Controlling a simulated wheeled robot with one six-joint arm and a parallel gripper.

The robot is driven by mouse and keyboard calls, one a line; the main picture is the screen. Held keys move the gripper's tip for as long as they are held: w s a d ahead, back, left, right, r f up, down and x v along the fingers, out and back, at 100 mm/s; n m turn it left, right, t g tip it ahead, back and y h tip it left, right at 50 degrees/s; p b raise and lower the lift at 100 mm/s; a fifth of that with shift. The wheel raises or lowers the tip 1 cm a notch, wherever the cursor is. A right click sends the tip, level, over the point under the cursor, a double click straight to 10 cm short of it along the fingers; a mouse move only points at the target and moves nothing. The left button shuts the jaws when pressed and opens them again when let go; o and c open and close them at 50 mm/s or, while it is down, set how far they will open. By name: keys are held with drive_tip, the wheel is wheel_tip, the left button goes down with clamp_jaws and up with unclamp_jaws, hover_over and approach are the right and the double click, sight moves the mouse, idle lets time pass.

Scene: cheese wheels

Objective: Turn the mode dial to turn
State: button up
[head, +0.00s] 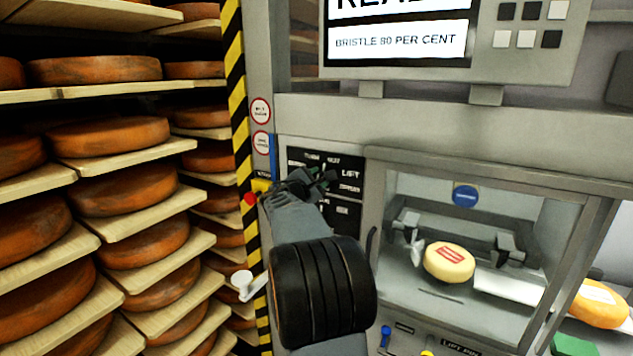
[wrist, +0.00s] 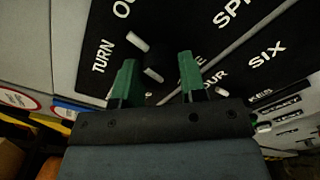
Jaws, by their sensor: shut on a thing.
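The mode dial shows in the wrist view as a dark knob (wrist: 152,72) with a white pointer mark on a black panel (head: 345,205). TURN and OUT are lettered near it. The pointer leans toward the side of OUT, with TURN further left; its exact setting is hard to tell. My gripper (head: 315,182) reaches the panel in the head view and hides most of the dial there. In the wrist view its green fingertips (wrist: 158,78) stand on either side of the knob, shut on it.
A glass-fronted chamber (head: 470,215) with a pale cheese (head: 449,262) is right of the panel. Shelves of orange cheese wheels (head: 130,187) stand left, beyond a striped post (head: 236,90). A red button (head: 250,198) is close left of my gripper. A screen (head: 400,40) hangs above.

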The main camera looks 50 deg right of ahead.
drive_tip(key=shift+n+p, duration=0.4)
drive_tip(key=shift+n, duration=2.9)
drive_tip(key=o, duration=0.9)
drive_tip(key=b+v, duration=0.4)
drive_tip(key=v, duration=0.9)
drive_tip(key=shift+a, duration=0.4)
